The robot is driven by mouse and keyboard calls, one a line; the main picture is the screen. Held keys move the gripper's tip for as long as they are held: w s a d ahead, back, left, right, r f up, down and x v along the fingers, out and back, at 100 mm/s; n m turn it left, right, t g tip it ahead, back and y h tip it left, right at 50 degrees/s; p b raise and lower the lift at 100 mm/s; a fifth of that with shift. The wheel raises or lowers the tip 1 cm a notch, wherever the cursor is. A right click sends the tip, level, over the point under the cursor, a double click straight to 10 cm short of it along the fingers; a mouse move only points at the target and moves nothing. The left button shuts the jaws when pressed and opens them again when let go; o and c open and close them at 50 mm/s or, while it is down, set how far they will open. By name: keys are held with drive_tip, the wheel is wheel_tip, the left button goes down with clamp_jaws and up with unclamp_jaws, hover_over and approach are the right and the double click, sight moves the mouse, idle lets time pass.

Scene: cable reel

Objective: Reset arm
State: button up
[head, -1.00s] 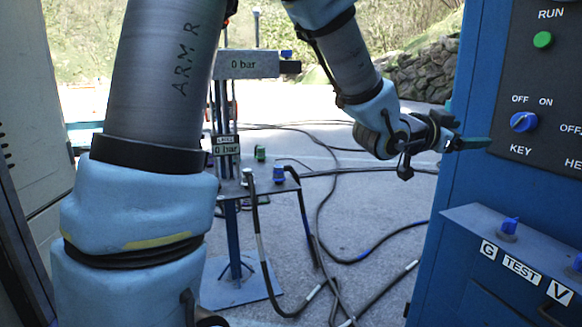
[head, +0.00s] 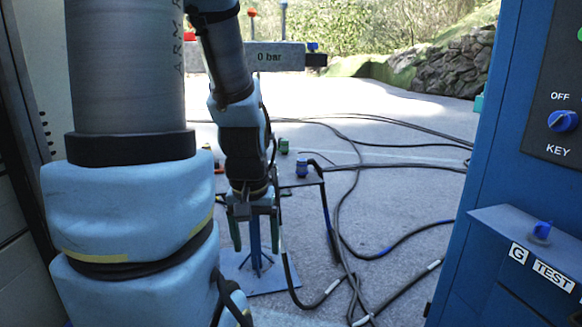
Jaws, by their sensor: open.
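My gripper (head: 255,232) hangs at the lower centre of the head view, pointing down, with its two green fingers apart and nothing between them. It shows in front of the blue stand with the small table. My arm comes down from the top left, and its upper part fills the left side of the picture. The blue control cabinet (head: 497,165) stands at the right, well apart from my gripper. Its KEY switch (head: 562,121) is in view.
A grey box reading 0 bar (head: 275,57) is behind my arm. The small table carries a blue-topped fitting (head: 302,167). Black cables (head: 345,215) lie across the grey ground. A grey cabinet (head: 30,95) stands close at the left.

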wheel_tip(320, 180, up, 18)
drive_tip(key=p, duration=1.5)
drive_tip(key=shift+w+d+f+p, duration=0.2)
drive_tip(key=shift+w+p, duration=0.05)
drive_tip(key=shift+p, duration=0.15)
